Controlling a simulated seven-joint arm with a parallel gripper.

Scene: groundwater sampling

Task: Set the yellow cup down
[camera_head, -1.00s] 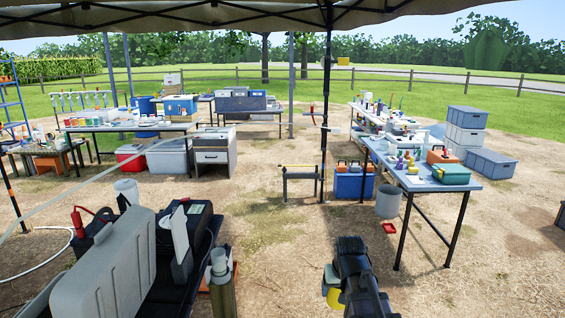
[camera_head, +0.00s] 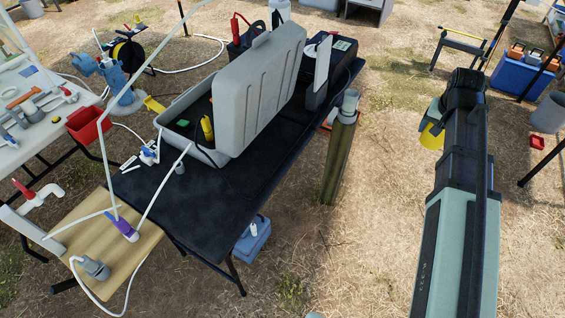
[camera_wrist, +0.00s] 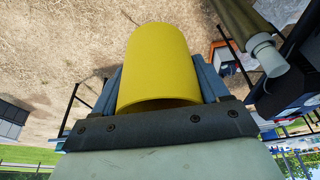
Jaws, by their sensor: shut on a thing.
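The yellow cup (camera_wrist: 158,62) fills the middle of the wrist view, held between the two fingers of my gripper (camera_wrist: 161,84). Its open rim faces the wrist camera's lower edge. In the head view, a small part of the yellow cup (camera_head: 432,137) shows at the left side of my gripper (camera_head: 436,118), which hangs over bare straw-strewn ground. My arm hides the rest of the cup there. No surface touches the cup in either view.
A black table (camera_head: 190,205) with an open grey case (camera_head: 260,95) stands left of my arm. An olive cylinder (camera_head: 338,160) stands beside its right edge. A wooden-topped table (camera_head: 125,250) with white tubing is at lower left. A blue cooler (camera_head: 522,75) is at upper right. Open ground lies between.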

